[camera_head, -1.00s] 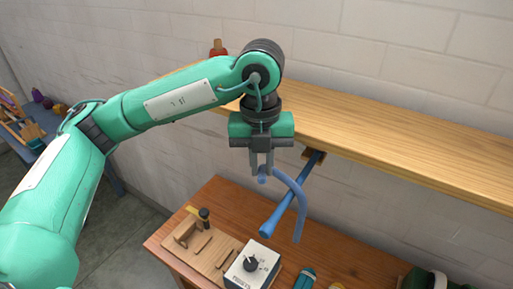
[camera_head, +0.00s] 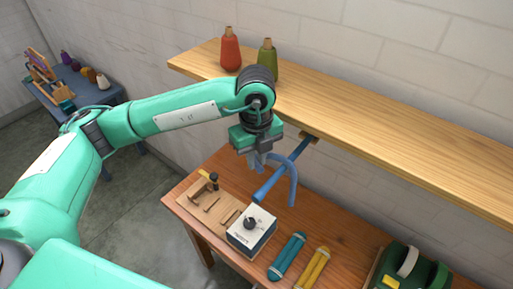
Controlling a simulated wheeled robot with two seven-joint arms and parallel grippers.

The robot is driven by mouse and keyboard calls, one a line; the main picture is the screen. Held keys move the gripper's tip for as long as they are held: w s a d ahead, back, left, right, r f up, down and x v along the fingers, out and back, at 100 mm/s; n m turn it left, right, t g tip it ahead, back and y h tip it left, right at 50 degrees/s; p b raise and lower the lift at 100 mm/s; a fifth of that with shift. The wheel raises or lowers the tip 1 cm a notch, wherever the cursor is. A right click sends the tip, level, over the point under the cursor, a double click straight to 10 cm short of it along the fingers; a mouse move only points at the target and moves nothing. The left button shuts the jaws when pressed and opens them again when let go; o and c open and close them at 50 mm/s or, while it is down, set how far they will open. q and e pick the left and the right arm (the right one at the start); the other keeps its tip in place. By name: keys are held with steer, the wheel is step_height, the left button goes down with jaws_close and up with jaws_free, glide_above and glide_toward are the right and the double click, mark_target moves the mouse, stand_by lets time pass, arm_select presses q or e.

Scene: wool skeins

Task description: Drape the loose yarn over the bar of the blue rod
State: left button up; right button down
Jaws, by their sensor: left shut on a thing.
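The blue rod (camera_head: 269,186) sticks out and down from a bracket under the wooden shelf, its free end wider. The loose yarn (camera_head: 292,184) is a lighter blue strand. One end is at my left gripper (camera_head: 257,161), which is shut on it just left of the rod. From there the yarn arches to the right across the rod in the picture, and its other end hangs down on the rod's right side. I cannot tell whether the yarn touches the bar. The fingertips are partly hidden and small. My right gripper is not in view.
The shelf (camera_head: 400,125) carries a red cone (camera_head: 230,50) and a green cone (camera_head: 267,62). The bench (camera_head: 320,215) below holds a white box with a knob (camera_head: 252,230), a wooden board (camera_head: 195,205), a teal skein (camera_head: 287,256), a yellow skein (camera_head: 312,268) and a green machine (camera_head: 412,270).

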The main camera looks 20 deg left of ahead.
arm_select(q)
step_height(320, 180, down, 10)
steer(key=b, duration=0.4)
stand_by(0.3)
steer(key=shift+f, duration=0.1)
stand_by(0.5)
steer(key=o, duration=0.8)
steer(key=o, duration=1)
steer(key=shift+o, duration=0.2)
